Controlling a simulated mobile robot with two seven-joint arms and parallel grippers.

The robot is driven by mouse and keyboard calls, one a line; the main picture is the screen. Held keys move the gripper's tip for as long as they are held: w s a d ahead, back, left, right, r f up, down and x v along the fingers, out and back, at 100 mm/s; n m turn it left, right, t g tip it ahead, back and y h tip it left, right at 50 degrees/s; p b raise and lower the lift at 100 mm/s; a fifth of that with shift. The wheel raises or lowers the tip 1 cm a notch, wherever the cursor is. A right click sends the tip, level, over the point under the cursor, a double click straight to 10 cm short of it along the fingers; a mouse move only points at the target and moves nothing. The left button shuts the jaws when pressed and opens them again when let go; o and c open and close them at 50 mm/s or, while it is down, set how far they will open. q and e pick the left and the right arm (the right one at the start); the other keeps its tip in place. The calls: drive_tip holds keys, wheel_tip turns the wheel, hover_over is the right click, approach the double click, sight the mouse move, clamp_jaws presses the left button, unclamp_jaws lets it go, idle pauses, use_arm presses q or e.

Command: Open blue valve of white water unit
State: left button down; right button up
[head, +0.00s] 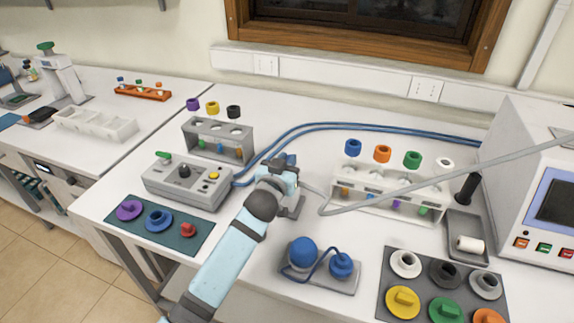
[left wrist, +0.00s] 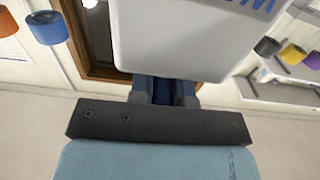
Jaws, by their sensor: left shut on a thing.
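The white water unit (left wrist: 190,40) shows close up in the left wrist view as a white block with blue lettering at its top edge. The blue valve (left wrist: 165,92) is a dark blue piece below the block, between the fingers of my left gripper (left wrist: 166,98). My left gripper is shut on it. In the head view my left gripper (head: 285,168) is over the middle of the table, and my arm and hand hide most of the unit there. How far the valve is turned cannot be told. My right gripper is not in view.
Blue hoses (head: 370,127) run behind my gripper, and a grey hose (head: 400,182) crosses to the right-hand machine (head: 535,190). A grey control box (head: 188,182) and vial rack (head: 228,138) stand left. A white rack (head: 385,200) stands right. Blue bulbs (head: 303,251) sit in front.

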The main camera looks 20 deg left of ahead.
use_arm(q)
drive_tip(key=shift+r+y, duration=0.15)
drive_tip(key=shift+y, duration=0.15)
drive_tip(key=c, duration=1.1)
unclamp_jaws()
drive_tip(key=shift+s, duration=0.3)
drive_tip(key=s+b, duration=0.1)
drive_tip(key=s, duration=1.2)
drive_tip(key=shift+s+a+b, duration=0.1)
drive_tip(key=shift+a+b, duration=0.05)
drive_tip(key=shift+b, duration=0.2)
